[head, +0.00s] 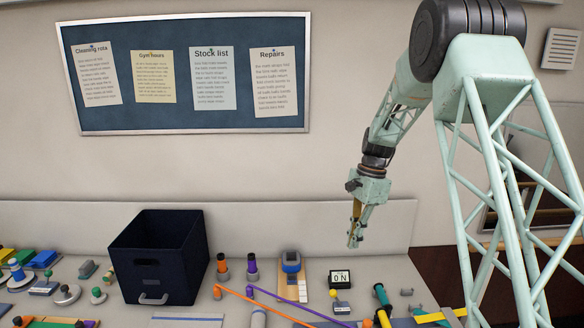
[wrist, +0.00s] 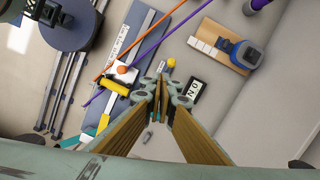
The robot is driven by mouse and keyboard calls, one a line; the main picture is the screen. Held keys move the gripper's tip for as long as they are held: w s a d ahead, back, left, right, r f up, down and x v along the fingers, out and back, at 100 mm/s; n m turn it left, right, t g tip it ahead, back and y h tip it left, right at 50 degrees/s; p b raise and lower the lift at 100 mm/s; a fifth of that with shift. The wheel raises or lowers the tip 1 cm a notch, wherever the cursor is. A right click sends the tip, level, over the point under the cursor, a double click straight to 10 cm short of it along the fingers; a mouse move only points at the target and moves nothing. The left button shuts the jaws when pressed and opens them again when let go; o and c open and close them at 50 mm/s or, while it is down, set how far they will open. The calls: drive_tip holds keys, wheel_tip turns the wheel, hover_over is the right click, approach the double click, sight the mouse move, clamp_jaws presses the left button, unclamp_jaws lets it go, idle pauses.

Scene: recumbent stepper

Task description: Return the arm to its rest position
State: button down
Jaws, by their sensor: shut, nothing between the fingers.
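My gripper (head: 354,240) hangs from my pale green arm in the head view, above the back right part of the bench and pointing down. It is apart from everything on the bench. In the wrist view my gripper (wrist: 163,84) has its fingertips together with nothing between them. A small sign reading "ON" (head: 340,278) stands on the bench below the gripper; it also shows in the wrist view (wrist: 194,90), right of the fingertips.
A dark blue bin (head: 155,262) stands at the left. A blue device (head: 291,262), an orange rod (head: 262,303) and a purple rod (head: 290,306) lie on the bench. A noticeboard (head: 190,116) hangs on the wall. The air around the gripper is clear.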

drive_tip(key=s+r+n+t+h+b, duration=0.15)
drive_tip(key=s+r+n, duration=0.25)
drive_tip(key=s+r, duration=0.75)
drive_tip(key=s+r+n+t+y+b, duration=0.1)
drive_tip(key=s+r+n+b, duration=0.15)
drive_tip(key=s+r, duration=0.9)
drive_tip(key=s+f+n+t+b, duration=0.1)
drive_tip(key=s+f+n+b, duration=0.1)
drive_tip(key=s, duration=1.4)
drive_tip(key=s+f+n+t+h+b, duration=0.1)
drive_tip(key=s+f+n, duration=0.3)
drive_tip(key=s, duration=1.3)
drive_tip(key=shift+s+d+f+n+b, duration=0.25)
drive_tip(key=shift+n+b, duration=0.2)
drive_tip(key=shift+n, duration=0.3)
